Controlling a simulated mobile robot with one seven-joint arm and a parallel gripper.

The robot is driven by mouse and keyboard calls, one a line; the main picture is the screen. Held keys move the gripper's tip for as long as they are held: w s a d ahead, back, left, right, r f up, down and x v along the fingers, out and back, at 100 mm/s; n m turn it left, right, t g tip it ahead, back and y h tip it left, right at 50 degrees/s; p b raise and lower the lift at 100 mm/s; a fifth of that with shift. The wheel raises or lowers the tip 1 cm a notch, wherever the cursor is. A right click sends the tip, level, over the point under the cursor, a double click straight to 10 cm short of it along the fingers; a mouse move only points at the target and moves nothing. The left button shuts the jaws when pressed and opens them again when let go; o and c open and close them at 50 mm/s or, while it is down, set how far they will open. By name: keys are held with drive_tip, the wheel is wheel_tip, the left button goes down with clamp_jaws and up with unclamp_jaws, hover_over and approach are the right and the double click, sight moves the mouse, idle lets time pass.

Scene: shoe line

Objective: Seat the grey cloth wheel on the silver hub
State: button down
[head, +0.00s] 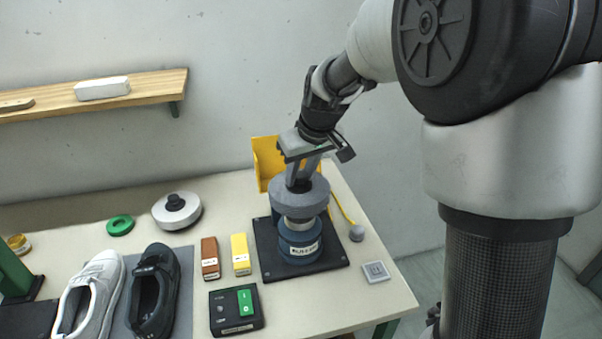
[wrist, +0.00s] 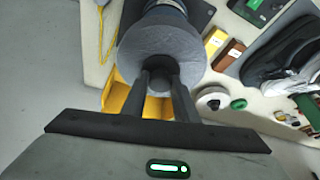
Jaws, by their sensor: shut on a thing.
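The grey cloth wheel (head: 314,198) lies flat right above the blue motor (head: 297,246) on its black base plate (head: 330,258). A band of the silver hub (head: 299,222) shows between wheel and motor; I cannot tell whether the wheel rests on it. My gripper (head: 299,184) points down from above, shut on the wheel's dark middle part. In the wrist view the two fingers (wrist: 162,80) pinch a dark knob at the centre of the grey wheel (wrist: 150,45). The wheel hides the hub's top.
A yellow guard (head: 266,158) stands close behind the motor. A silver disc with a black knob (head: 184,215), a green ring (head: 120,225), brown (head: 209,254) and yellow (head: 241,252) bars, a switch box (head: 225,319) and shoes (head: 153,290) lie left. A grey knob (head: 357,233) is right.

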sight(302, 187)
drive_tip(key=shift+f+b, duration=1.05)
drive_tip(key=shift+f, duration=0.95)
drive_tip(key=shift+f+b, duration=0.6)
drive_tip(key=shift+b, duration=0.15)
drive_tip(key=c, duration=1.7)
unclamp_jaws()
drive_tip(key=shift+o, duration=0.2)
drive_tip(key=shift+p+v, duration=2)
drive_tip(key=shift+v, duration=1.85)
drive_tip(key=shift+p+v, duration=0.8)
drive_tip(key=shift+v, duration=0.85)
